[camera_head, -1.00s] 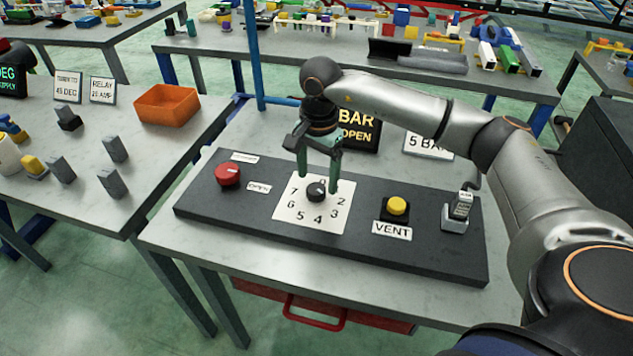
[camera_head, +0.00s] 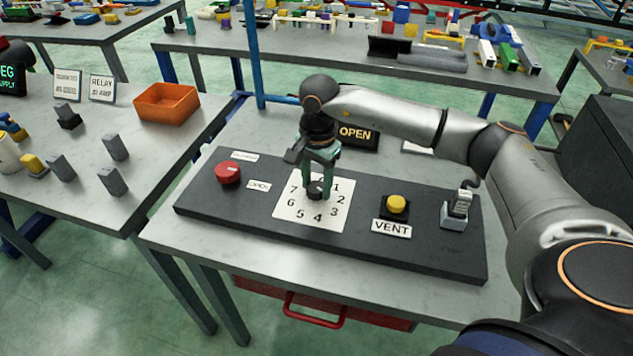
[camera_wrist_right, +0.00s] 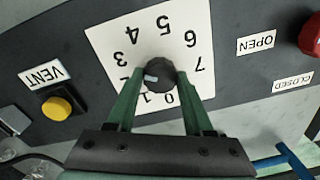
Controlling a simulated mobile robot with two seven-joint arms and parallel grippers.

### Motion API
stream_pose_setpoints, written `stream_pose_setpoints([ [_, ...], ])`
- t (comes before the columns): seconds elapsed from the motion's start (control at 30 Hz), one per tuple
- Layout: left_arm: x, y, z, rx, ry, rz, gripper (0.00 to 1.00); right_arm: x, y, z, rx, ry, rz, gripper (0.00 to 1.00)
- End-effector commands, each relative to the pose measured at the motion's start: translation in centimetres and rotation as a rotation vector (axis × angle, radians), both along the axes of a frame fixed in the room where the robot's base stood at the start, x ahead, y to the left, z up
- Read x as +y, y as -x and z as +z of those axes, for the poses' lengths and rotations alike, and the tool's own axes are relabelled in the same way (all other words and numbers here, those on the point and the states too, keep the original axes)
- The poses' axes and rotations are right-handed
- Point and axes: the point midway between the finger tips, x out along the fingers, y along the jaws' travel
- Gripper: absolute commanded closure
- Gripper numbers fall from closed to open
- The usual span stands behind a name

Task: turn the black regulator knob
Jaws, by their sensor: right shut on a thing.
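The black regulator knob (camera_head: 316,190) stands in the middle of a white dial plate (camera_head: 290,208) numbered around its edge. In the right wrist view the knob (camera_wrist_right: 159,75) shows a light pointer mark on its left side, toward the 1 and 2. My right gripper (camera_head: 318,188) reaches down from above, and its green fingers are shut on the knob, one on each side. The fingers (camera_wrist_right: 160,90) also show on both sides of the knob in the right wrist view. My left gripper is not in view.
The dark panel (camera_head: 420,255) also carries a red knob (camera_head: 228,173) at left, a yellow VENT button (camera_head: 396,204) and a grey switch (camera_head: 458,207) at right. A display reading OPEN (camera_head: 357,134) stands behind. An orange bin (camera_head: 166,103) sits on the left table.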

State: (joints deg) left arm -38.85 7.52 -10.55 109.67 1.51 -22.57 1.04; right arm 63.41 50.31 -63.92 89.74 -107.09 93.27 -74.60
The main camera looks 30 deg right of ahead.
Motion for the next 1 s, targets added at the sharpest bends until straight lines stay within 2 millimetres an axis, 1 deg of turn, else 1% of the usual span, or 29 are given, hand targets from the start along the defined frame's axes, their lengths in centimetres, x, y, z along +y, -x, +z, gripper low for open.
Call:
stream_pose_setpoints([
  [0.03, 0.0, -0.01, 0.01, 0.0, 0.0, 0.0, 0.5, 0.01, -0.01, 0.02, 0.0, 0.0, 0.0, 0.69],
  [0.07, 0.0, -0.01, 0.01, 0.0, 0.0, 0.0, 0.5, 0.02, -0.01, 0.03, 0.0, 0.0, 0.0, 0.72],
  [0.3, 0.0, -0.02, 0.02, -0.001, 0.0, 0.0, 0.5, 0.02, -0.01, 0.04, -0.001, 0.0, 0.0, 0.99],
  [0.67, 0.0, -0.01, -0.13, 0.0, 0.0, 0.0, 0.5, 0.02, -0.02, 0.02, -0.001, 0.0, -0.042, 1.0],
  [0.87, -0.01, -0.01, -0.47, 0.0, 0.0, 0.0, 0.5, 0.01, -0.01, -0.02, -0.001, 0.0, -0.154, 1.0],
  [1.0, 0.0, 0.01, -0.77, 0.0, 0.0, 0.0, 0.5, 0.02, 0.01, -0.04, -0.001, 0.0, -0.27, 1.0],
])
